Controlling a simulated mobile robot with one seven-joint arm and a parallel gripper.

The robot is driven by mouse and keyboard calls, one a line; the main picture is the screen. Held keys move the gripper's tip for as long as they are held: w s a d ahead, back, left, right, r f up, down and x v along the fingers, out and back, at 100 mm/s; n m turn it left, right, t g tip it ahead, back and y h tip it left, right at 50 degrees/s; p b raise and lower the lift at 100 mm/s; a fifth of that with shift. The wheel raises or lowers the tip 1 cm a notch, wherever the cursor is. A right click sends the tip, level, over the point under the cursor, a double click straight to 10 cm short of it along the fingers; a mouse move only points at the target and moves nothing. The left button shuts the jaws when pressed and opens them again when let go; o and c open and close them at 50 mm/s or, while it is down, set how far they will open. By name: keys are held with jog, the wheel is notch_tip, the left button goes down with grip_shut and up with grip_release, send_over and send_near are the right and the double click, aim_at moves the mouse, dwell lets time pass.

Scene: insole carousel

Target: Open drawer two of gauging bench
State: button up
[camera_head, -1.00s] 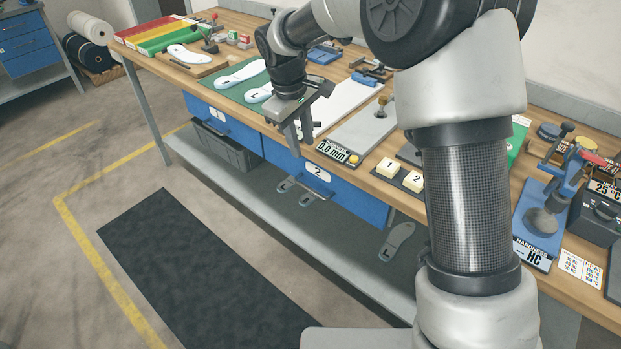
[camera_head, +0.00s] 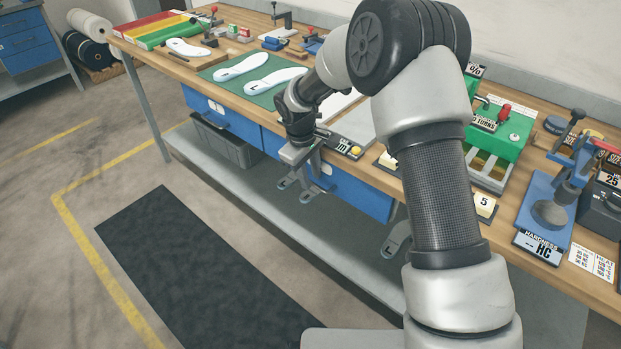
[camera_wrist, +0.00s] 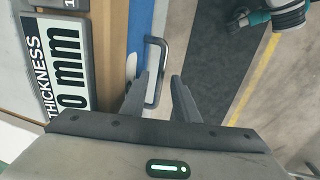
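The blue front of drawer two (camera_head: 357,192) sits under the bench top and looks closed. Its number label is mostly hidden behind my gripper (camera_head: 312,168). In the wrist view, a narrow strip of the blue drawer front (camera_wrist: 140,25) shows beside the bench edge, with a grey bar handle (camera_wrist: 162,72) standing out from it. My gripper (camera_wrist: 158,80) is open, with one finger on each side of the handle bar in that view. I cannot tell whether either finger touches the bar. The gauging bench (camera_head: 225,91) has a wooden top.
Drawer one (camera_head: 228,122) is closed to the left. A thickness gauge (camera_head: 345,147) stands on the bench top close beside my gripper. A grey lower shelf (camera_head: 262,205) holds a grey crate (camera_head: 225,142). The floor with a dark mat (camera_head: 200,270) is clear in front.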

jog(key=shift+f, duration=0.25)
grip_shut()
jog(key=s+a+b, duration=0.2)
jog(key=s+a, duration=0.7)
jog(key=s, duration=0.2)
jog(key=s+a+b, duration=0.2)
jog(key=s+a, duration=0.7)
jog(key=s, duration=0.3)
grip_release()
